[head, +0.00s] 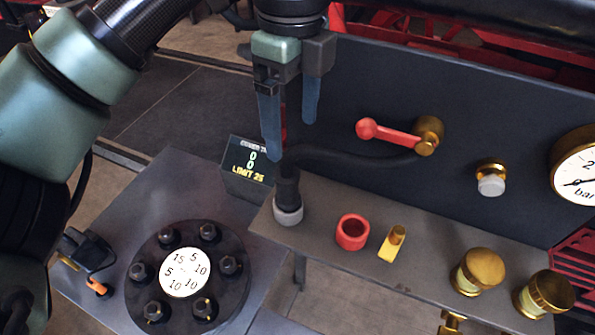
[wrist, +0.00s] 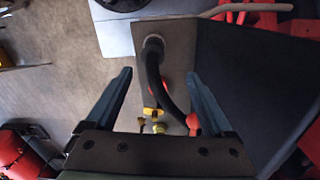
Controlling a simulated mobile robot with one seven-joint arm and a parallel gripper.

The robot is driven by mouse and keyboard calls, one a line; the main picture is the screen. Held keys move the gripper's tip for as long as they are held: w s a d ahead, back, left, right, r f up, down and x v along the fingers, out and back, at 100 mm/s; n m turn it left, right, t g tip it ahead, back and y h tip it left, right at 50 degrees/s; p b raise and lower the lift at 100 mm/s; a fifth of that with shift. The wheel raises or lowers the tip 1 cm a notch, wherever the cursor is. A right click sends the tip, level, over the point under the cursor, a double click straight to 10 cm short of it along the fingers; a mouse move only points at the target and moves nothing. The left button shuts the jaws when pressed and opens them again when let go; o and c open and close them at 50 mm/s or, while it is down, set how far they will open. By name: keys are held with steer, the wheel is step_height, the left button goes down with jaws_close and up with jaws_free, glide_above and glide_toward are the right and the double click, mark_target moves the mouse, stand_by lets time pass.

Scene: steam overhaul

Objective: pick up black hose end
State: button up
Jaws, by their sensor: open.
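The black hose (head: 345,156) runs left from the brass fitting under the red-handled valve (head: 388,132) and bends down. Its black hose end (head: 287,188) stands upright in a light grey ring (head: 288,212) at the left end of the shelf. My gripper (head: 292,140) is open and empty, pointing down above the hose end, its blue fingers near the bend. In the wrist view the fingers (wrist: 158,75) are spread either side of the hose (wrist: 152,68), with the hose end (wrist: 153,44) ahead between and beyond the tips. Contact is not visible.
The shelf (head: 330,270) also carries a red ring (head: 352,232), a yellow piece (head: 393,243) and brass caps (head: 480,270). A dark upright panel (head: 470,110) stands behind. A small display (head: 247,170) and a bolted black flange (head: 188,275) are at left.

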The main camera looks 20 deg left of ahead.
mark_target(291, 172)
steer(key=f, duration=0.1)
steer(key=s+f+p, duration=0.1)
steer(key=f, duration=0.3)
steer(key=shift+s+a+p, duration=0.1)
steer(key=shift+s+p, duration=0.15)
steer(key=shift+p, duration=0.05)
steer(key=shift+w+f+p, duration=0.15)
steer(key=shift+w+f, duration=0.1)
steer(key=shift+f, duration=0.35)
steer(key=shift+w+f+p, duration=0.15)
steer(key=shift+w+f, duration=0.05)
steer(key=shift+f, duration=0.35)
steer(key=shift+s+f+p, duration=0.15)
steer(key=shift+f+p, duration=0.15)
steer(key=shift+p, duration=0.05)
steer(key=shift+s+a+f+p, duration=0.15)
steer(key=shift+f+p, duration=0.8)
steer(key=shift+f, duration=1.2)
jaws_close()
